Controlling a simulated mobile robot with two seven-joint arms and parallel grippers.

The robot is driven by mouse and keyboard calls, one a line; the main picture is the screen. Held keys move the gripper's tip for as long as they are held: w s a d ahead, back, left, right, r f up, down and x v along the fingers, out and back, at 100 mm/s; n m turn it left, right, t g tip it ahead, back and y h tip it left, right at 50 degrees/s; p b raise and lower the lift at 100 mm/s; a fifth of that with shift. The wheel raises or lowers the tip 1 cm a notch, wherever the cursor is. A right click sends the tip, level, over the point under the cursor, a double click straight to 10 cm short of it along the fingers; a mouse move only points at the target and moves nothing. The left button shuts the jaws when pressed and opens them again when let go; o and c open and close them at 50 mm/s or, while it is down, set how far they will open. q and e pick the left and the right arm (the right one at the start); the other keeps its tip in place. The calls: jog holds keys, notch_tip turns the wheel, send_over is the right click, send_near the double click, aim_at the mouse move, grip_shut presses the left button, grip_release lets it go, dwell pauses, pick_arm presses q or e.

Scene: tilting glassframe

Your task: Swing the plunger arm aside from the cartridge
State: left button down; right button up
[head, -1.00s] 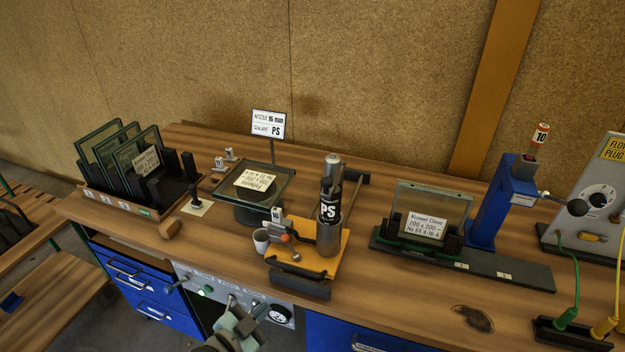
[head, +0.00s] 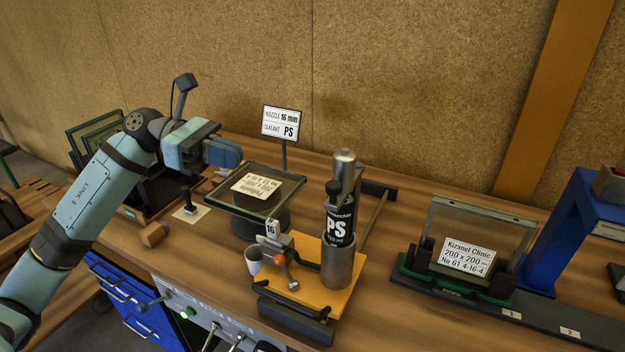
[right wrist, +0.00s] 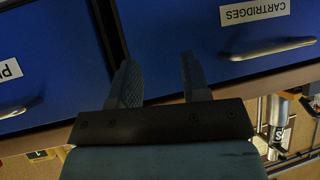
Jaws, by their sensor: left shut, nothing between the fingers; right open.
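The cartridge (head: 340,226) is dark with a white PS label. It stands upright in a grey metal holder (head: 338,268) on the yellow plate (head: 318,291). The grey metal plunger arm (head: 345,168) is over the cartridge's top. My right gripper (right wrist: 158,68) is open and empty in front of the blue drawers; the cartridge area shows upside down at that view's right edge.
A glass pane on a dark turntable (head: 255,190) lies behind the white cup (head: 254,262). A sign (head: 281,122) stands behind it. A framed glass pane (head: 465,240) stands right of the plate. Blue drawers (right wrist: 215,30) are close to my right gripper.

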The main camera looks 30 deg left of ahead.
pick_arm(q)
jog(key=p, duration=0.4)
send_near(347, 169)
jog(key=s+d+f, duration=0.1)
jog(key=d+f, duration=0.2)
jog(key=d, duration=0.1)
jog(key=shift+d+f, duration=0.1)
jog(key=shift+d, duration=0.55)
